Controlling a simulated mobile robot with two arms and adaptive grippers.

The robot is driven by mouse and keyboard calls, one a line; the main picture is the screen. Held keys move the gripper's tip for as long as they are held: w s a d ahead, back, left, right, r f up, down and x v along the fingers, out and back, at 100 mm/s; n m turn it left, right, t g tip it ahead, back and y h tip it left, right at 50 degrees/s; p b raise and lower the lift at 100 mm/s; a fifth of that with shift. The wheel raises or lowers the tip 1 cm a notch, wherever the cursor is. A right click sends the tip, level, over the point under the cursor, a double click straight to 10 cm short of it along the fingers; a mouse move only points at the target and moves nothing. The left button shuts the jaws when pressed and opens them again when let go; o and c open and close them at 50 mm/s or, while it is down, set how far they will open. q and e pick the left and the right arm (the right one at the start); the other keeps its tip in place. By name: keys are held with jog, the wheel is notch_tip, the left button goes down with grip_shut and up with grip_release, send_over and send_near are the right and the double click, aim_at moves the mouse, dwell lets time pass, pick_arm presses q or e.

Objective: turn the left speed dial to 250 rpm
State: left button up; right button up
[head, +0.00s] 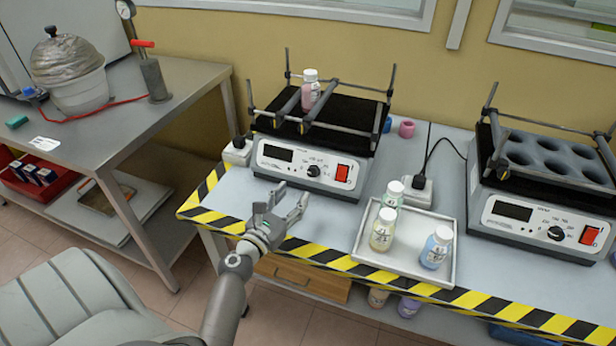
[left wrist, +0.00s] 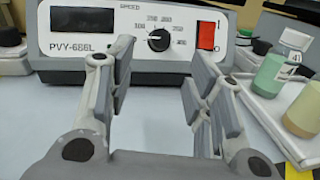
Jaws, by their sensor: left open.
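The left speed dial (head: 313,171) is a small black knob on the white front panel of the left shaker (head: 270,168). In the left wrist view the dial (left wrist: 159,40) shows straight ahead, with small numbers around its top and right side. I cannot read its setting surely. The shaker's display (left wrist: 84,20) is dark. My left gripper (head: 287,203) is open and empty in front of the panel, apart from the dial. In the left wrist view its fingers (left wrist: 160,80) stand either side of the dial's line. My right gripper is not in view.
A red switch (head: 342,173) sits right of the dial. A white tray (head: 448,275) with several bottles stands to the right, near the striped table edge. A pink bottle (head: 310,88) stands on the left shaker. A second shaker (head: 490,210) is at far right.

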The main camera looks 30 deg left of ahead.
aim_at(311, 174)
pick_arm(q)
jog(key=w, duration=0.6)
jog(key=w+a, duration=0.1)
jog(key=w, duration=0.2)
jog(key=shift+d, duration=0.1)
jog(key=c, duration=1)
